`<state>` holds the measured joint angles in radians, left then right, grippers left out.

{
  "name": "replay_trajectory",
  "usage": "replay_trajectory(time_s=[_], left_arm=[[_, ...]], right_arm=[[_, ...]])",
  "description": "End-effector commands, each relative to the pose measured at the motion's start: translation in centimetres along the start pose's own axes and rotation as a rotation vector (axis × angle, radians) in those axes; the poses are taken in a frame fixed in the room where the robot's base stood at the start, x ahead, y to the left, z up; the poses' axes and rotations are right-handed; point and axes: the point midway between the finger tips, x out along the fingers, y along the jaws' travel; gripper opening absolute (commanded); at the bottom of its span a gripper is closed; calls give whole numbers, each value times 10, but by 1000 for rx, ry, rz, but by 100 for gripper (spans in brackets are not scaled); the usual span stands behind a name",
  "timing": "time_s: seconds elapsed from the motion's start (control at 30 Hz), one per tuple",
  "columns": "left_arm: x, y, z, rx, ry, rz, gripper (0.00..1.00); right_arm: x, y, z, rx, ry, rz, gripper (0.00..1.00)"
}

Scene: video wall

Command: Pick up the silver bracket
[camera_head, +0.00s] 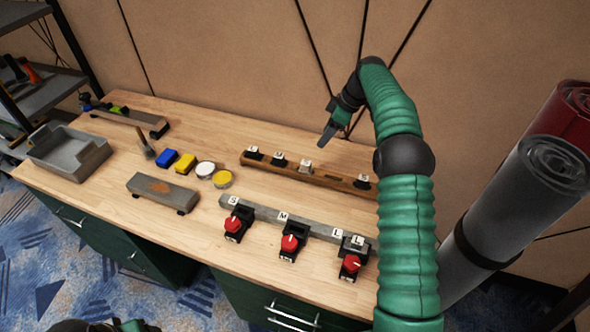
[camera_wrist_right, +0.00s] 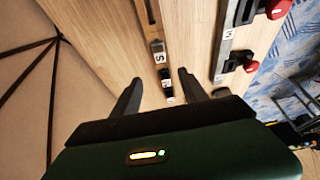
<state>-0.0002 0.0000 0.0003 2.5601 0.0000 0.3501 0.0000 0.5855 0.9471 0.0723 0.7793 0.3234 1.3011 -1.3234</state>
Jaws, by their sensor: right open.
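A silver bracket (camera_head: 305,167) with a white label sits on the brown wooden rail (camera_head: 345,184) on the table. To its left on the rail are two black brackets (camera_head: 279,161), and another black one (camera_head: 362,182) is at the right end. In the right wrist view the silver bracket (camera_wrist_right: 158,47) lies ahead of the fingertips, its label reading S. My right gripper (camera_head: 327,137) is open and empty, above and behind the rail. It also shows in the right wrist view (camera_wrist_right: 157,80), with its fingers apart.
A grey rail (camera_head: 264,221) in front carries several black clamps with red knobs (camera_head: 290,242). A grey tray (camera_head: 70,152), blue and yellow blocks (camera_head: 168,158) and round tins (camera_head: 205,169) stand left. Large rolls (camera_head: 540,180) stand at right.

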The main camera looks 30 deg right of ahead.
Motion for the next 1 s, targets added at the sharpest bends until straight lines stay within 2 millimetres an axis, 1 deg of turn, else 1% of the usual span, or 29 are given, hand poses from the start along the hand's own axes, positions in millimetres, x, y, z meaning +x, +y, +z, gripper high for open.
replay_trajectory(time_s=[0.07, 0.3, 0.4, 0.5, 0.57, 0.67, 0.8, 0.83, 0.9, 1.0], left_arm=[[0, 0, 0, -1, 0, 0, 71], [-2, 0, -1, -1, 0, 0, 71], [-4, 0, -1, -1, 0, 0, 71], [-5, 0, -1, 0, 0, 0, 71], [-6, 0, -1, 0, 0, 0, 71], [-10, 0, -2, 0, 0, 0, 71], [-14, 0, -4, 0, 0, 0, 71], [-15, 0, -4, 0, 0, 0, 71], [-15, 0, -4, 0, 0, 0, 71], [-15, 0, -4, -1, 0, 0, 71]], right_arm=[[12, 0, 0, -3, 0, -3, 51], [75, 3, 4, 1, 1, -7, 51], [98, 3, 4, 2, 1, -6, 51], [110, 4, 4, 1, 2, -3, 51], [115, 4, 4, 1, 2, -2, 51], [129, 4, 3, 1, 1, -5, 51], [155, 6, 3, 0, 0, -2, 51], [159, 6, 3, 0, 0, -2, 51], [165, 6, 2, 0, 1, -1, 51], [167, 6, 4, 1, 2, -1, 51]])
